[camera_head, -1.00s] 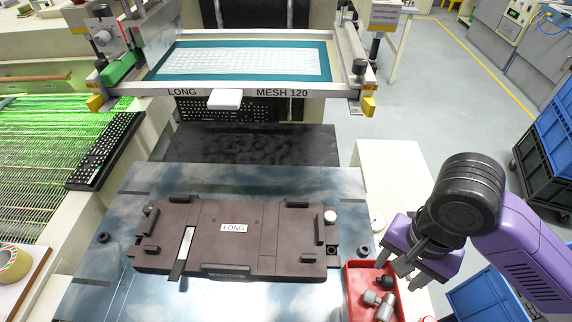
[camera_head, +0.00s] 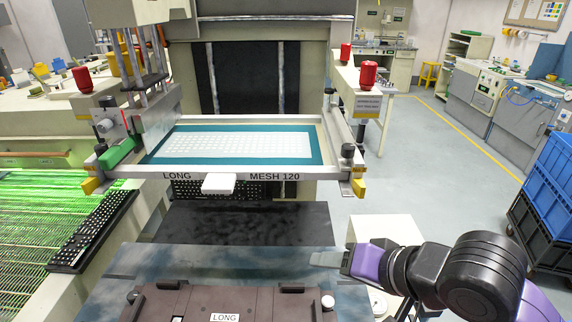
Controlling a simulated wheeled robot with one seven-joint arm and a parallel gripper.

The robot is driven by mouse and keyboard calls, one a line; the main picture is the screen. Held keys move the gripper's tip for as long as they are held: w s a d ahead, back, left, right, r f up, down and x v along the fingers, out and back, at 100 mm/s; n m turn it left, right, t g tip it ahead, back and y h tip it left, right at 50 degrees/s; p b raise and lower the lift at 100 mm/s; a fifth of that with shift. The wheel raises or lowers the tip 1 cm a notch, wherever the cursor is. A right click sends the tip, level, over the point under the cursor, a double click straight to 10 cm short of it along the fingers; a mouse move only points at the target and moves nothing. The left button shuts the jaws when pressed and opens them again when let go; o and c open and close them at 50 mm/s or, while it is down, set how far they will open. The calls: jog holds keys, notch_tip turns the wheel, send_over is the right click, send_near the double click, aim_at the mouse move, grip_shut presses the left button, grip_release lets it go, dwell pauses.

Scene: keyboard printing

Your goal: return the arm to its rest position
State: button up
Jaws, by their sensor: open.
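My gripper (camera_head: 328,260) is at the lower right, at the end of my purple and black arm. It points left, above the right side of the printing table. Its jaws are seen from the side and hold nothing that I can see. The brown fixture (camera_head: 257,300) marked LONG lies at the bottom of the view, left of and below my gripper. Its near part is cut off by the picture edge.
The screen frame (camera_head: 215,173) marked LONG MESH 120 stands above a keyboard in the machine. Blue and black crates (camera_head: 545,220) stand at right. The floor between is clear.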

jog(key=w+a+r+t+y, duration=0.2)
jog(key=r+t, duration=0.1)
jog(key=r, duration=0.3)
jog(key=w+a+r+t+y, duration=0.2)
jog(key=r+t, duration=0.1)
jog(key=r, duration=0.3)
jog(key=s+d+r+m+t+h+b, duration=0.1)
jog(key=s+d+r+m+t+h, duration=0.2)
jog(key=d+t, duration=0.35)
jog(key=s+d+f+m+h+b, duration=0.1)
jog(key=s+d+f+m+h, duration=0.1)
jog(key=s+d+f+h, duration=0.75)
jog(key=s+f+n+g+y+b, duration=0.1)
jog(key=s+f+n+g, duration=0.1)
jog(key=s+f, duration=0.7)
jog(key=s+f+n+g+y, duration=0.1)
jog(key=s+f+n+g, duration=0.2)
jog(key=s, duration=1.3)
notch_tip(320, 180, down, 6)
jog(key=shift+s+a+r+n+b, duration=0.15)
jog(key=shift+s+a+n+b, duration=0.2)
jog(key=shift+n, duration=0.65)
